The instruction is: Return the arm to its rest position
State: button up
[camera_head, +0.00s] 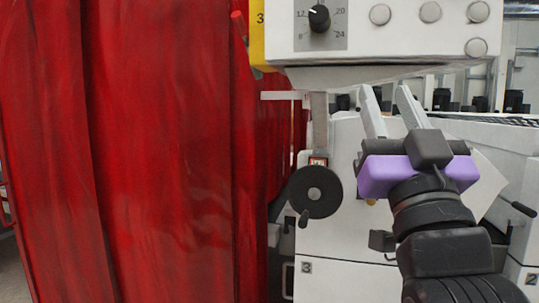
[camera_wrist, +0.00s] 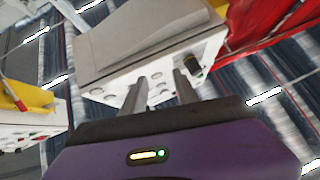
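My gripper (camera_head: 385,92) is raised in front of the white machine, just below the control box (camera_head: 410,45). Its two grey fingers are apart with nothing between them. The purple gripper body and the dark arm come up from the lower right. In the wrist view the fingers of my gripper (camera_wrist: 150,80) point toward the control box (camera_wrist: 105,55). I cannot tell how close the fingertips are to the box. The box has a black dial (camera_head: 319,18) and several round buttons; the dial also shows in the wrist view (camera_wrist: 190,63).
A red curtain (camera_head: 160,150) fills the left side. A black handwheel (camera_head: 315,192) with a crank handle stands left of my arm on the white machine (camera_head: 335,240). A black lever (camera_head: 523,209) sticks out at the right. A yellow panel (camera_head: 257,35) borders the control box.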

jog(key=s+f+n+g+y, duration=0.1)
jog(key=s+f, duration=0.2)
jog(key=f, duration=0.7)
jog(key=s+d+f+g+y, duration=0.1)
jog(key=s+f, duration=0.2)
jog(key=f, duration=0.7)
jog(key=s+f+n+g+y, duration=0.1)
jog(key=s+f, duration=0.2)
jog(key=f, duration=0.7)
jog(key=s+d+f+g+h, duration=0.1)
jog(key=s+f+g, duration=0.3)
jog(key=s+f, duration=0.7)
jog(key=s+d+f+m+g+h, duration=0.1)
jog(key=s+f+g, duration=0.3)
jog(key=s+f, duration=0.7)
jog(key=s+d, duration=0.1)
jog(key=s, duration=0.5)
jog(key=shift+d+f+m+g, duration=0.3)
jog(key=shift+d+f+g, duration=0.05)
jog(key=shift+f+g, duration=0.05)
jog(key=shift+d, duration=0.1)
